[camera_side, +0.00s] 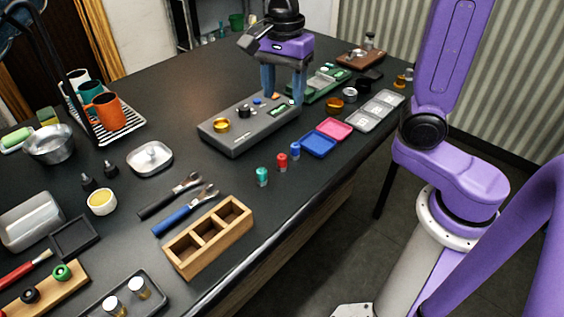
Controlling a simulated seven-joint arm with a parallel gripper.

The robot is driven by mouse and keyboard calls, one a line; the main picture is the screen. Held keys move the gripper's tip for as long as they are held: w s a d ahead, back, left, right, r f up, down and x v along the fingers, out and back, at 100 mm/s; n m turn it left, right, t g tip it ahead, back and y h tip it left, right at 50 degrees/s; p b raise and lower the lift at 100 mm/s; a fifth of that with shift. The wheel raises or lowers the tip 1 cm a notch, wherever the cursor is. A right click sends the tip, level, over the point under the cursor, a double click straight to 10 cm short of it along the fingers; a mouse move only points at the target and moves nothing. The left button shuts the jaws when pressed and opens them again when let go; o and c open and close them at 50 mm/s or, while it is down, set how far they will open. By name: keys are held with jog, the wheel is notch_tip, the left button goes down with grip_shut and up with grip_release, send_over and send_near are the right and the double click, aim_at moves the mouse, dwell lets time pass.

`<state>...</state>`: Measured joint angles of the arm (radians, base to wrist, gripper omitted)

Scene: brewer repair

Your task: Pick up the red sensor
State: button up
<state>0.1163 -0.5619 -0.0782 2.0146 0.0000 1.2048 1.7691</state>
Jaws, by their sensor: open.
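The red sensor (282,161) is a small red cylinder standing upright on the dark table. A teal cylinder (262,176) stands to its left and a blue one (295,149) to its right, in a loose row. My gripper (284,97) is open with its fingers pointing down. It is above and behind the red sensor, over the right end of a grey brewer-like unit (235,143). Nothing shows between the fingers. Whether the fingertips touch the unit cannot be told.
A blue tray (318,145) and a pink tray (334,128) lie right of the cylinders. A wooden three-slot box (207,238) and pliers (185,208) lie to the left. A mug rack (118,122) stands further back. Bare table shows in front of the grey unit.

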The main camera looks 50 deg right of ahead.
aim_at(282, 157)
jog(key=f, duration=1.7)
jog(key=shift+w+f, duration=0.2)
grip_shut()
